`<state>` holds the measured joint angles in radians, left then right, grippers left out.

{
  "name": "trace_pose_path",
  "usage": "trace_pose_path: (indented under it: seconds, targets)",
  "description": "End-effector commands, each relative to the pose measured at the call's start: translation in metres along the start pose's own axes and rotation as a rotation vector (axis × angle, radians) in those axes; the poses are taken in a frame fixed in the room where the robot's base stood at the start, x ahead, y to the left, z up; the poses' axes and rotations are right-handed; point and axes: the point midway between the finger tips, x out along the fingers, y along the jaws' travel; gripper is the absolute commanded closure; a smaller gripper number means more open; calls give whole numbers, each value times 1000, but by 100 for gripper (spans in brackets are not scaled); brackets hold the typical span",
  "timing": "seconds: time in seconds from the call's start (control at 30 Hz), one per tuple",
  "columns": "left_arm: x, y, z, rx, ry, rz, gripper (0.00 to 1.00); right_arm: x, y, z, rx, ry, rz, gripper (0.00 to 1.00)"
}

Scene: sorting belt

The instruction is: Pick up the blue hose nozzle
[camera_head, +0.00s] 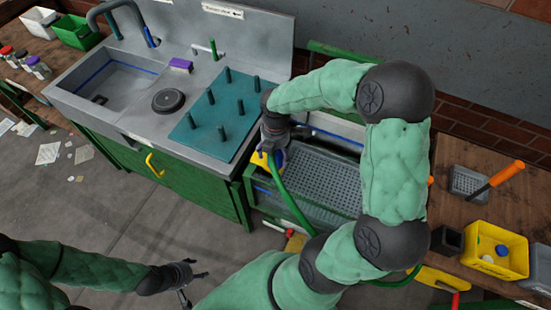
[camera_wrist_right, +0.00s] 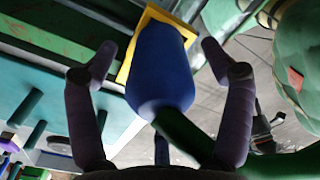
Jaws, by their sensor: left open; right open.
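The blue hose nozzle (camera_wrist_right: 160,72) shows large in the right wrist view, between the spread fingers of my right gripper (camera_wrist_right: 158,58). A gap shows on each side, and neither finger appears to touch it. The nozzle sits in front of a yellow holder (camera_wrist_right: 146,38), and the green hose (camera_wrist_right: 185,138) runs from its lower end. In the head view my right gripper (camera_head: 272,142) is over the yellow holder (camera_head: 258,162) at the sink unit's right end and hides most of the nozzle. The green hose (camera_head: 284,196) hangs below. My left gripper (camera_head: 194,284) is open and empty, low over the floor.
A teal peg board (camera_head: 213,122) lies left of the holder. A grey perforated tray (camera_head: 322,178) is close on the right. The wooden bench at right holds a yellow bin (camera_head: 492,252) and an orange-handled tool (camera_head: 506,174). The floor at left is open, with scattered papers (camera_head: 48,153).

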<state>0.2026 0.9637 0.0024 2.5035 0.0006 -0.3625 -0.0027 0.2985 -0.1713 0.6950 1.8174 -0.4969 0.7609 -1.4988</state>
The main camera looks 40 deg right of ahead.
Motion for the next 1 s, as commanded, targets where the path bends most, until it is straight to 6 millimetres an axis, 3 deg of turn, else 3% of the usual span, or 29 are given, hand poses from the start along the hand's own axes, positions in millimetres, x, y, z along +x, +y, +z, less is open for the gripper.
trace_pose_path:
  seconds: [0.13,0.37,0.4,0.63,1.0]
  targets:
    - [7,-2,0,0,0,0,44,22,-1,0,-1,1,-2,19]
    - [7,-2,0,0,0,0,44,23,0,0,0,1,1,19]
    - [7,-2,0,0,0,0,44,23,0,0,0,1,1,21]
    - [7,-2,0,0,0,0,44,23,0,0,0,1,1,84]
    - [4,-2,0,0,0,0,44,16,0,0,0,0,1,85]
